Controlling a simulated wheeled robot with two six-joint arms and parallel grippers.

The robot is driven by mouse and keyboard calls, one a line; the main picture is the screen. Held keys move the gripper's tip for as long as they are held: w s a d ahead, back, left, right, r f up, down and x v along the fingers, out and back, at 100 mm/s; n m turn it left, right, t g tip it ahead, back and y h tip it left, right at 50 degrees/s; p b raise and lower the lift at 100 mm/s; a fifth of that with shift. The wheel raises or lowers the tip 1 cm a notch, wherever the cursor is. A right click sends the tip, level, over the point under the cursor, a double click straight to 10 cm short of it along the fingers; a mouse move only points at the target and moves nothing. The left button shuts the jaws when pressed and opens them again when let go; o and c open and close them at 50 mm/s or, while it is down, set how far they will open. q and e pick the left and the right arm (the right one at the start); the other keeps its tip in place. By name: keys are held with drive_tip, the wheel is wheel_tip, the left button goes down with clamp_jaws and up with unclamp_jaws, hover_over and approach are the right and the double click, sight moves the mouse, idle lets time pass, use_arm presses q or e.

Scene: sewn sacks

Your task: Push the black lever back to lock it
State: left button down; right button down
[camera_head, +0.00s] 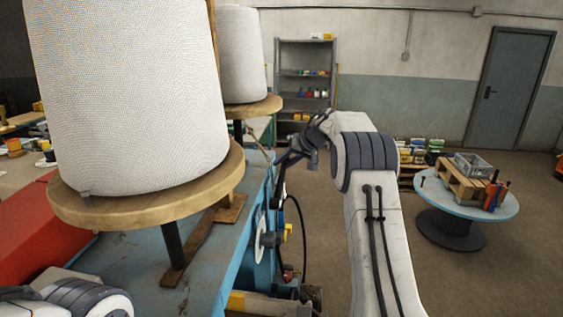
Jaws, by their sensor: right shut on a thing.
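The black lever (281,178) rises from the right side of the blue machine (225,262), near its far end. My right arm comes up from the bottom, and its dark gripper (302,150) is at the lever's upper end, shut on it. The wrist hides part of the contact, and the fingertips are small and dark. Only part of my left arm shows in the bottom left corner; its gripper is out of view.
Large white thread cones (130,90) stand on round wooden discs (150,205) above the machine, on the left. A black cable (301,225) hangs near the lever. A round blue table (430,192) with a crate stands at the right. Open floor lies between.

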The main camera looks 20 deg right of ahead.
drive_tip(key=shift+d+r, duration=0.15)
drive_tip(key=shift+r, duration=0.05)
drive_tip(key=c, duration=0.7)
unclamp_jaws()
drive_tip(key=shift+w, duration=0.1)
drive_tip(key=shift+o, duration=0.3)
drive_tip(key=shift+f, duration=0.1)
drive_tip(key=shift+a, duration=0.2)
